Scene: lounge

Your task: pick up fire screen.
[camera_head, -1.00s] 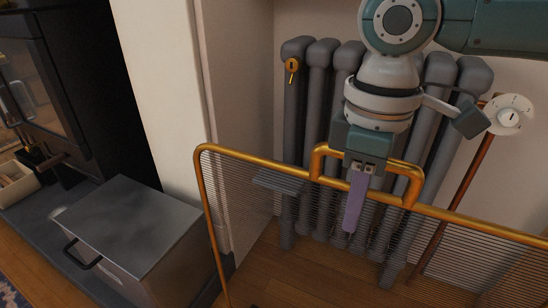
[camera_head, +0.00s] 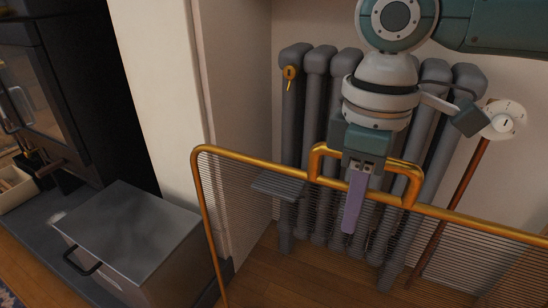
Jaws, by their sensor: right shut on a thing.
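The fire screen (camera_head: 200,200) has a brass frame and fine mesh, and a raised brass handle (camera_head: 405,169) on its top bar. It spans the lower middle and right of the head view, in front of the radiator. My right gripper (camera_head: 354,200) comes down from above at the middle of the handle. Its fingers, one seen as purple, are shut at the handle's bar, and the fingertips reach down in front of the mesh. The screen's lower edge is out of the frame. My left gripper is not in view.
A grey cast radiator (camera_head: 292,130) stands behind the screen against the wall. A grey metal box (camera_head: 130,235) with a black handle sits at the left beside a dark stove (camera_head: 40,80). A dial on a copper pipe (camera_head: 455,200) is at the right. Wooden floor shows below.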

